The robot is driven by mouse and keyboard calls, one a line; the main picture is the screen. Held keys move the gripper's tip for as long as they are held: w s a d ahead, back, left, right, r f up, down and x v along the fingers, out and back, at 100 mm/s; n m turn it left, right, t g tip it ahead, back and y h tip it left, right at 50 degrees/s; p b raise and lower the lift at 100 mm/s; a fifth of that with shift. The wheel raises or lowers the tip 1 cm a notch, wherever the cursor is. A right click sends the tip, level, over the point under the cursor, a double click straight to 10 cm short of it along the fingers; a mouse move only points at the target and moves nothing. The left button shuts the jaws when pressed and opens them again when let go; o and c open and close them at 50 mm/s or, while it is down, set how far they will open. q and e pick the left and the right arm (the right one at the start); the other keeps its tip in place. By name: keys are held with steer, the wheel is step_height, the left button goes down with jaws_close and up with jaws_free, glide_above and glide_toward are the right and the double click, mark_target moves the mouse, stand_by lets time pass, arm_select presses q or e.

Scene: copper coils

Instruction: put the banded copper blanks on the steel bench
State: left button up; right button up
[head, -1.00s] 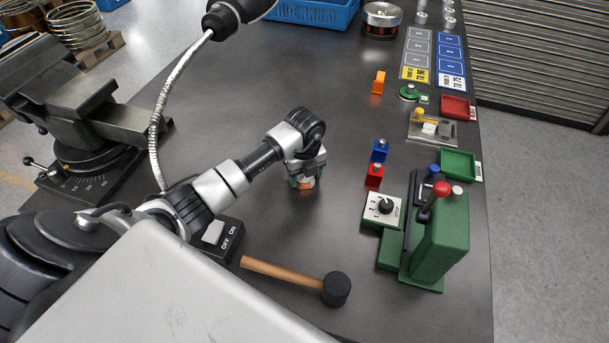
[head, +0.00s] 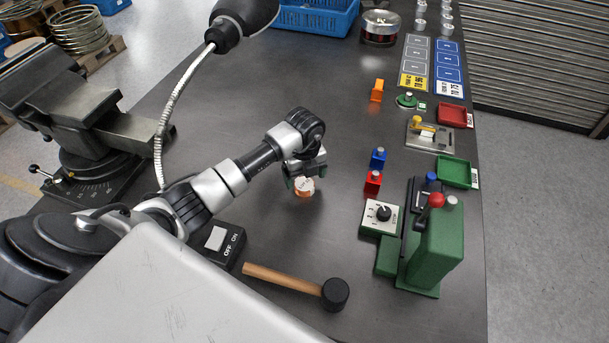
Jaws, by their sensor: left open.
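A small copper blank (head: 304,188) with a pale top stands on the dark bench top (head: 330,235) near the middle of the head view. My left gripper (head: 304,180) is open just above and behind it, with its green-tipped fingers pointing down. Part of the blank is hidden by the gripper, and I cannot make out a band on it. My right gripper is not in view.
A mallet (head: 295,283) and an ON/OFF switch box (head: 222,242) lie at the front. A green press (head: 432,245), a dial box (head: 381,217), and red (head: 453,114) and green (head: 456,171) trays line the right. A blue crate (head: 318,17) is at the back.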

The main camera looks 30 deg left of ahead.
mark_target(304, 184)
arm_select(q)
step_height(304, 184, up, 9)
steer(key=p, duration=0.6)
steer(key=shift+p, duration=0.3)
